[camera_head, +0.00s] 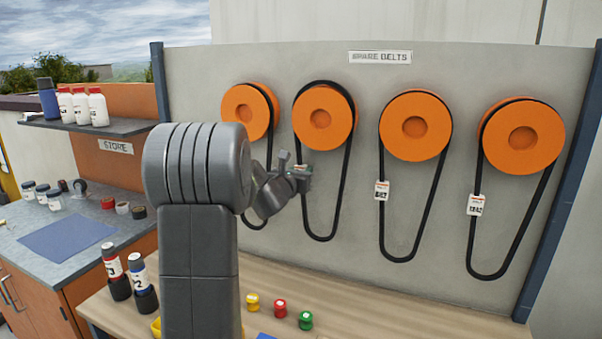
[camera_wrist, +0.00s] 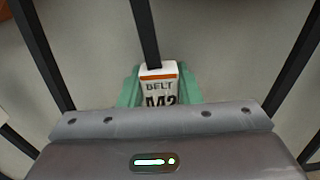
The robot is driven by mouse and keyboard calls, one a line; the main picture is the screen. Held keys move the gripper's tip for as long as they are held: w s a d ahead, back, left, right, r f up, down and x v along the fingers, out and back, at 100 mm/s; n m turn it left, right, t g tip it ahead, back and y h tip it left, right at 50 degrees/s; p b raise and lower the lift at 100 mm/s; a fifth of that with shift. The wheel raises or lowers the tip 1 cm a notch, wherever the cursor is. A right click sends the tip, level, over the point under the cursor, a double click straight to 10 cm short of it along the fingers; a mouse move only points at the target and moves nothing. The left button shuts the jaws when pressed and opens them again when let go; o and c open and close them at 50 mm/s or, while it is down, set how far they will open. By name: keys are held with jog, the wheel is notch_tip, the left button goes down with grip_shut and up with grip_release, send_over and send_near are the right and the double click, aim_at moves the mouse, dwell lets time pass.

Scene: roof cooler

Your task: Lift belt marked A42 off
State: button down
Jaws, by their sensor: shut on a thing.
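My gripper (camera_head: 300,174) is shut on the tag of the second belt from the left (camera_head: 322,239), at the belt's left strand. That black belt loops over the second orange pulley (camera_head: 320,117) and hangs down the wall. In the wrist view, the green fingertips (camera_wrist: 158,92) stand on both sides of the white tag (camera_wrist: 159,84), which has an orange stripe. The tag reads BELT and what looks like A42, its lower part hidden by my gripper body. The belt strand (camera_wrist: 146,35) runs up from the tag.
Two more belts hang right of it on the third pulley (camera_head: 415,125) and fourth pulley (camera_head: 523,137), each tagged. Another pulley (camera_head: 249,110) with a belt is at left, partly behind my arm. A wooden bench (camera_head: 400,312) below carries small coloured pots and bottles.

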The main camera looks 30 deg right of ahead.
jog(key=shift+s+a, duration=0.15)
dwell(0.3)
jog(key=shift+b+v, duration=1.15)
jog(key=shift+v, duration=0.8)
jog(key=shift+s+a, duration=0.15)
jog(key=r+b+v, duration=0.1)
jog(key=b+v, duration=0.1)
jog(key=v, duration=1)
jog(key=shift+b, duration=0.35)
dwell(1.4)
jog(key=shift+s, duration=0.15)
dwell(0.5)
